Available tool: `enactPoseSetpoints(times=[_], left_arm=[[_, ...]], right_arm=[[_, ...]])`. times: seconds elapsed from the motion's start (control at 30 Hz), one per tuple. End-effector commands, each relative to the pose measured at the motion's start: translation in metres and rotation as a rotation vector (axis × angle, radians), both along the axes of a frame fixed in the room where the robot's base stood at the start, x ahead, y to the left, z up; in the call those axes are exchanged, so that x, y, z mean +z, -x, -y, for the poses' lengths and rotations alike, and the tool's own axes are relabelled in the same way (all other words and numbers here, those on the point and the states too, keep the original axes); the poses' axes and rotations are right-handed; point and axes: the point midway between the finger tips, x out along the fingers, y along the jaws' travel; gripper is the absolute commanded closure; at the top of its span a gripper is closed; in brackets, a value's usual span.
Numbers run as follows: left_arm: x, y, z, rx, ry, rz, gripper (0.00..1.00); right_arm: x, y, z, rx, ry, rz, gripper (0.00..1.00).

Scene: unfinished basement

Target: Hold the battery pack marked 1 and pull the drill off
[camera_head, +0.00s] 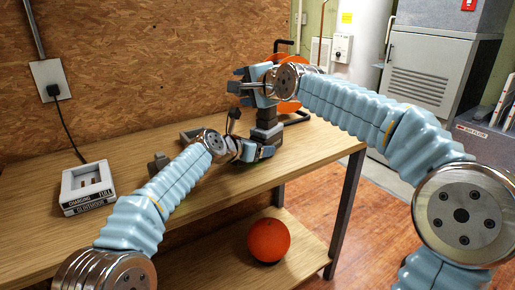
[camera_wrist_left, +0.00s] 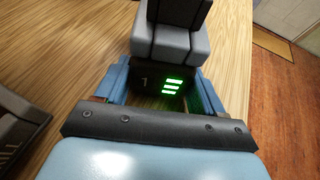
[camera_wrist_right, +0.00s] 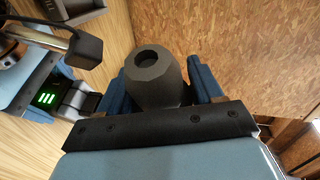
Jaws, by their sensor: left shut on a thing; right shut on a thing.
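The grey foot of the drill (camera_wrist_left: 172,42) sits directly above the pack, with no clear gap. My right gripper (camera_head: 256,87) is shut on the drill's dark grey head (camera_wrist_right: 155,82), above my left gripper. The drill's handle (camera_head: 267,116) runs down from it, roughly upright. The pack's lights (camera_wrist_right: 47,98) also show in the right wrist view.
A charger (camera_head: 88,187) stands at the bench's left, its cord running to a wall outlet (camera_head: 50,82). A small grey object (camera_head: 158,161) lies behind my left arm. An orange reel (camera_head: 288,104) stands behind the drill. An orange ball (camera_head: 268,240) rests on the lower shelf.

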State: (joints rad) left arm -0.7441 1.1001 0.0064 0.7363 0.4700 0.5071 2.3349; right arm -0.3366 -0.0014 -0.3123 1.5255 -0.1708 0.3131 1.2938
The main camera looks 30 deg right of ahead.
Motion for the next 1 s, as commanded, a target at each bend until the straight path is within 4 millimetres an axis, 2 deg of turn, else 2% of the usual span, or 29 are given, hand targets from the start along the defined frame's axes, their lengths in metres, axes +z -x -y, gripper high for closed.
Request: enactPoseSetpoints(times=[0.03,0.13,1.0], left_arm=[[-0.001,0.0,0.0,0.0,-0.001,-0.002,0.68],[-0.002,0.0,0.0,0.0,-0.002,-0.002,0.68],[-0.002,0.001,0.001,-0.002,-0.004,-0.004,0.68]], right_arm=[[0.008,0.001,0.0,-0.001,-0.001,0.015,0.83],[0.011,0.001,0.0,-0.001,0.0,0.019,0.83],[0.029,0.001,0.0,0.0,0.002,0.019,0.83]])
